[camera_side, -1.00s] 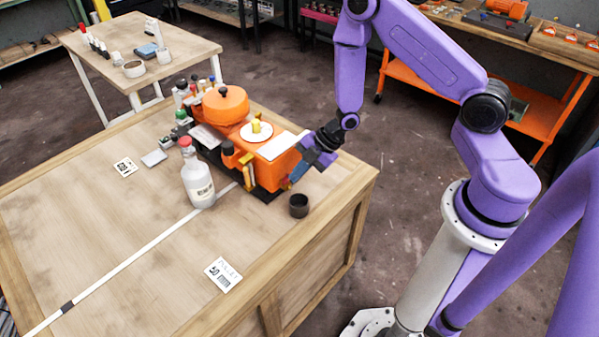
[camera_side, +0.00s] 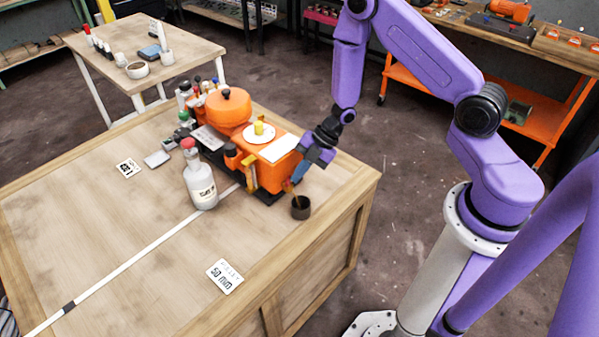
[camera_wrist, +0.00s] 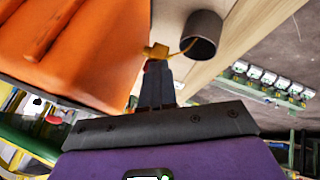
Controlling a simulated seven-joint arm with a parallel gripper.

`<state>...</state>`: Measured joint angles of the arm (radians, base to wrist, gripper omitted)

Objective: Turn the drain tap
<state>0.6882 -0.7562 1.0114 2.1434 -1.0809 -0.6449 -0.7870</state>
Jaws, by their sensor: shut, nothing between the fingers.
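The orange machine (camera_side: 270,165) stands on the wooden table. In the wrist view its side (camera_wrist: 85,45) fills the upper left. The small brass drain tap (camera_wrist: 157,50) sticks out of its edge, with a bit of red (camera_wrist: 146,67) beside my fingertips. A thin amber stream runs from the tap into a dark round cup (camera_wrist: 203,32); the cup also shows in the side view (camera_side: 301,208). My gripper (camera_wrist: 157,68) is shut with nothing held, its tips right at the tap. Whether they touch it is hidden.
A white bottle with a red cap (camera_side: 201,185) stands left of the machine. Several small bottles crowd behind it. A marker card (camera_side: 225,276) lies flat near the front. The table's left side is mostly clear; its right edge is close to the cup.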

